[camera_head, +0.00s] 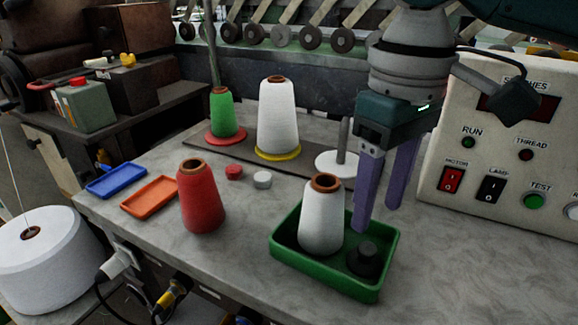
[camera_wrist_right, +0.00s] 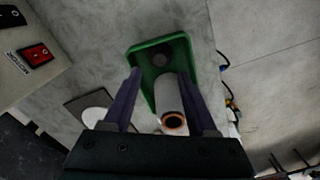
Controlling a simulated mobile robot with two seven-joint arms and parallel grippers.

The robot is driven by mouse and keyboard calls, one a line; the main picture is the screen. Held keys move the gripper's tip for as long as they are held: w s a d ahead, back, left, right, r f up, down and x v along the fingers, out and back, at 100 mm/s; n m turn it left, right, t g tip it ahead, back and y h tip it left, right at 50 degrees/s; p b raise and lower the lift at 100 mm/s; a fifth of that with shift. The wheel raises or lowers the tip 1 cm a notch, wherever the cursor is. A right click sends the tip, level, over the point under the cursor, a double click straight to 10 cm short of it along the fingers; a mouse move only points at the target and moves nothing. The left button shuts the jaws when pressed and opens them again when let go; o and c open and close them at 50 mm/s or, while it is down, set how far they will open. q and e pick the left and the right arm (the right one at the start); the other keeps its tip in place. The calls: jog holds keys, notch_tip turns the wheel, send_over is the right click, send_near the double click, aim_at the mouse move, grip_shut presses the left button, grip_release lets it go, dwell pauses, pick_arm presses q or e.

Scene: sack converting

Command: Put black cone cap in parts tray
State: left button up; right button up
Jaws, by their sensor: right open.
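The black cone cap (camera_head: 364,258) lies in the front right part of the green tray (camera_head: 330,281), beside a white thread cone (camera_head: 322,222) standing upright in the same tray. In the right wrist view the black cap (camera_wrist_right: 161,60) shows dimly towards the tray's far end. My right gripper (camera_head: 378,218) is open, with its purple fingers pointing down above the back right side of the tray. Nothing is between the fingers, and they are apart from the cap. My left gripper is in neither view.
A red cone (camera_head: 201,198), a red cap (camera_head: 234,172) and a white cap (camera_head: 262,180) stand left of the green tray. Blue (camera_head: 117,180) and orange (camera_head: 150,196) trays lie further left. A switch panel (camera_head: 508,150) bounds the right. Bare table lies right of the tray.

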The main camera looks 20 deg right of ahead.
notch_tip(320, 180, up, 4)
jog(key=s+a+f+n+t+y, duration=0.2)
jog(key=s+a+f+y, duration=0.1)
jog(key=s+a+f, duration=0.55)
jog(key=s+d+m+t+h, duration=0.1)
jog(key=s+d+m+h, duration=0.1)
jog(key=s+d, duration=0.3)
jog(key=shift+s+d+f+m+t+h+p, duration=0.2)
jog(key=shift+s+f+m+t+h+p, duration=0.15)
jog(key=shift+s, duration=0.9)
